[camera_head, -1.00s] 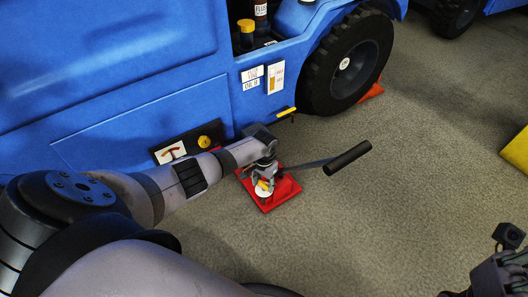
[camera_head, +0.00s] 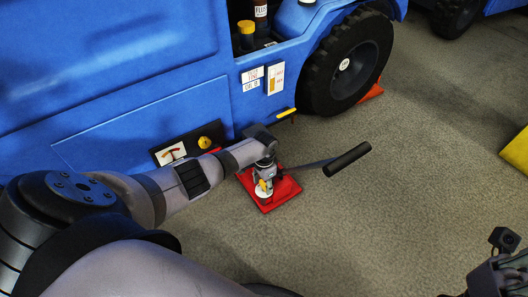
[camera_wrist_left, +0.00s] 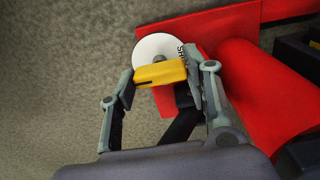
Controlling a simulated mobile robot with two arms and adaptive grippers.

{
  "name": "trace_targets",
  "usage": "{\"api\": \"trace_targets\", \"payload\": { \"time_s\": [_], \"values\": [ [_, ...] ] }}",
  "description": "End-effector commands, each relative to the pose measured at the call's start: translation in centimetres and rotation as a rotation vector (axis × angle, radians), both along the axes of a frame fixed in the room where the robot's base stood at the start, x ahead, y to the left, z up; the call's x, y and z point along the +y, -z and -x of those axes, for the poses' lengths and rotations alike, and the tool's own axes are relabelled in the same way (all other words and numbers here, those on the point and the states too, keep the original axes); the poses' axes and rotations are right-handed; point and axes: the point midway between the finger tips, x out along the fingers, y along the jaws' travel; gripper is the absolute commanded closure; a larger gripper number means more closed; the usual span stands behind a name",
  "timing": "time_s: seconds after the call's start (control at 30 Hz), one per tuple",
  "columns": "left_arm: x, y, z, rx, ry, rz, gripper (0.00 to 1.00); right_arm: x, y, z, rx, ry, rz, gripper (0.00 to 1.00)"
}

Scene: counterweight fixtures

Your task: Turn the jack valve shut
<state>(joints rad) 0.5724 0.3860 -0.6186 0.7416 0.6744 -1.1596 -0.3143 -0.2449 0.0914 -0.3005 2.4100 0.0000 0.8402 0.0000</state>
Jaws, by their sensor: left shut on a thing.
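The jack stands on the floor beside the blue truck, with a red base plate (camera_head: 283,193) and a long lever ending in a black grip (camera_head: 347,159). Its valve is a yellow bar-shaped knob (camera_wrist_left: 160,73) over a white lettered disc (camera_wrist_left: 152,46); the lettering is partly hidden. My left gripper (camera_head: 264,184) reaches down over the jack. In the left wrist view its two fingers (camera_wrist_left: 161,80) are shut on the ends of the yellow knob.
The blue truck (camera_head: 120,85) rises behind the jack, with a black panel bearing a yellow knob (camera_head: 204,142) low on its side. A truck wheel (camera_head: 346,65) has an orange chock (camera_head: 371,92) by it.

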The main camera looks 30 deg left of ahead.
Motion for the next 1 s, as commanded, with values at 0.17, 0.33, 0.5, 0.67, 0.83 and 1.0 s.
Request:
{"api": "trace_targets", "payload": {
  "time_s": [0.17, 0.33, 0.5, 0.67, 0.83, 1.0],
  "values": [
    [-0.1, 0.0, 0.0, 0.0, 0.004, 0.0, 0.51, 0.0, 0.0, 0.0, 0.001, 0.0, 0.0, 1.0],
    [0.0, 0.0, 0.0, 0.0, 0.002, 0.0, 0.4, 0.0, 0.0, 0.0, 0.001, 0.0, 0.0, 1.0],
    [0.0, 0.0, 0.0, 0.0, 0.001, 0.0, 0.35, 0.0, 0.0, 0.0, 0.001, 0.001, 0.0, 1.0],
    [0.0, 0.0, 0.0, 0.0, 0.001, 0.0, 0.35, 0.0, 0.1, -0.1, 0.004, 0.001, -0.002, 1.0],
    [0.0, -0.5, -0.1, -0.001, 0.0, 0.0, 0.35, -0.1, 0.1, -0.1, 0.004, 0.002, -0.003, 1.0],
    [0.0, -2.2, -0.1, -0.002, 0.001, 0.0, 0.35, 0.0, 0.1, 0.0, 0.003, 0.001, -0.002, 1.0]
  ]
}}
